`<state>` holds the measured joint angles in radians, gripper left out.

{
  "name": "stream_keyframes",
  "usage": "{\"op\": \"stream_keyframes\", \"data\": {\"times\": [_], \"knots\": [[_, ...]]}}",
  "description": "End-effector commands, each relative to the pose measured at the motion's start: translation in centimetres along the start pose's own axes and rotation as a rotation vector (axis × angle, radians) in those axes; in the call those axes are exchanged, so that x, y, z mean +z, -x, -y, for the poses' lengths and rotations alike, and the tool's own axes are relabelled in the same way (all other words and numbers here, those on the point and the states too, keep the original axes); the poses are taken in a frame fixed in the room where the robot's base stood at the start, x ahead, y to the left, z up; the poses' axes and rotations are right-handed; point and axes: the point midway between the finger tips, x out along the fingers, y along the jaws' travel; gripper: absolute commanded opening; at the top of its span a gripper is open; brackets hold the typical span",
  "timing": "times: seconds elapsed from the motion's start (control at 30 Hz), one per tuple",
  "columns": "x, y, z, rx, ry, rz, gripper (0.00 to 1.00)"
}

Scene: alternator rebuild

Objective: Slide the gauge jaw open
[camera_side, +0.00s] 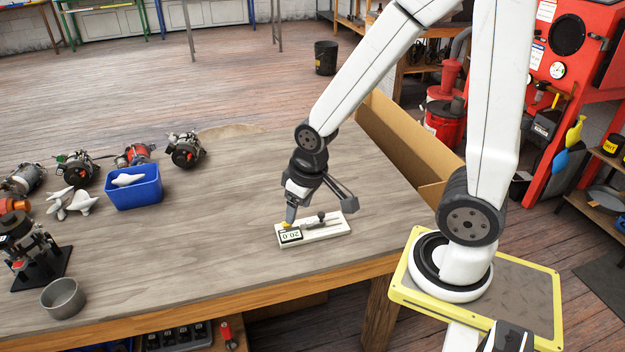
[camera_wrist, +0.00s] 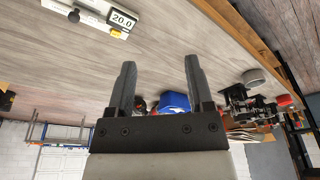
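The gauge (camera_side: 330,231) is a flat white bar lying on the table, with a small display reading 20.0 and a black knob (camera_side: 321,216) on it. In the wrist view the gauge (camera_wrist: 100,16) is at the top left, its black knob (camera_wrist: 73,15) left of the display and a small yellow part (camera_wrist: 115,33) at its edge. My gripper (camera_side: 290,217) points down near the display end in the side view. In the wrist view my gripper (camera_wrist: 160,65) has its fingers apart with nothing between them; the gauge is off to one side. Contact is not visible.
On the left of the table (camera_side: 225,255) are a blue bin (camera_side: 134,188), several alternators, white pieces, a grey bowl (camera_side: 63,298) and a black stand (camera_side: 40,265). A cardboard box (camera_side: 405,150) stands along the right edge. The table between bin and gauge is clear.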

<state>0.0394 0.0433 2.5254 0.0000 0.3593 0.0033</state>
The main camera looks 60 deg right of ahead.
Motion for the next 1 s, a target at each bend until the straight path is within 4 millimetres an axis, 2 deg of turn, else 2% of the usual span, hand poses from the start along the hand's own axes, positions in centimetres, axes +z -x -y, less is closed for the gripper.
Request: {"op": "stream_keyframes", "data": {"times": [0.17, 0.33, 0.6, 0.7, 0.83, 1.0], "knots": [[-1.5, -1.5, -2.9, 0.018, -0.098, 0.041, 0.67], [-2.7, -3.7, -6.9, 0.036, -0.224, 0.093, 0.67], [-3.0, -7.5, -13.8, 0.053, -0.42, 0.172, 0.67], [-2.7, -8.5, -15.6, 0.055, -0.469, 0.192, 0.67], [-2.5, -9.3, -16.9, 0.056, -0.507, 0.205, 0.67], [-2.4, -9.6, -17.4, 0.056, -0.518, 0.21, 0.67]]}}
